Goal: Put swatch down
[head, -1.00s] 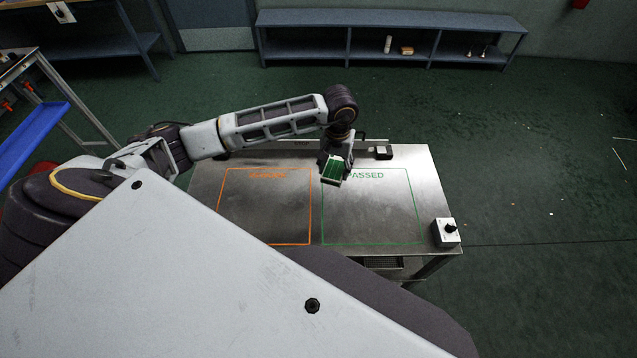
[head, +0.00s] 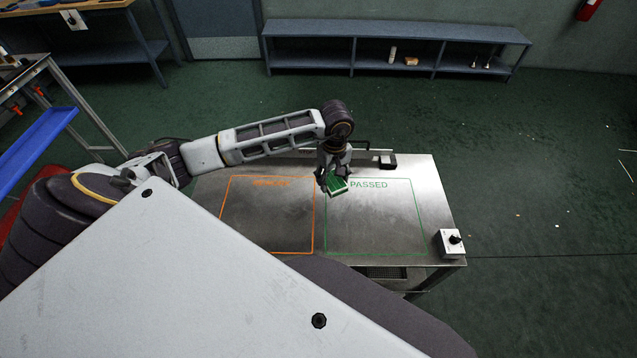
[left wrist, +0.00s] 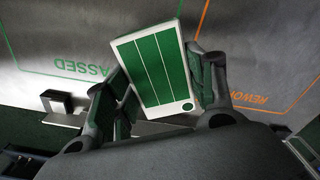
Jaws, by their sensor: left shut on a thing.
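The swatch (head: 337,186) is a small flat card, green with white lines and a pale border. It also shows in the left wrist view (left wrist: 158,66), tilted between the fingers. My left gripper (head: 334,178) is shut on it at the top left corner of the green PASSED outline (head: 425,220). The orange outline (head: 228,212) lies to its left, with lettering that reads REWORK in the left wrist view. Whether the swatch touches the table cannot be told. My right gripper is not in view.
The metal table (head: 440,205) is bare inside both outlines. A small dark block (head: 388,161) stands at its back edge, and a white box with a black knob (head: 451,242) at its right front corner. A blue shelf (head: 400,48) stands along the wall.

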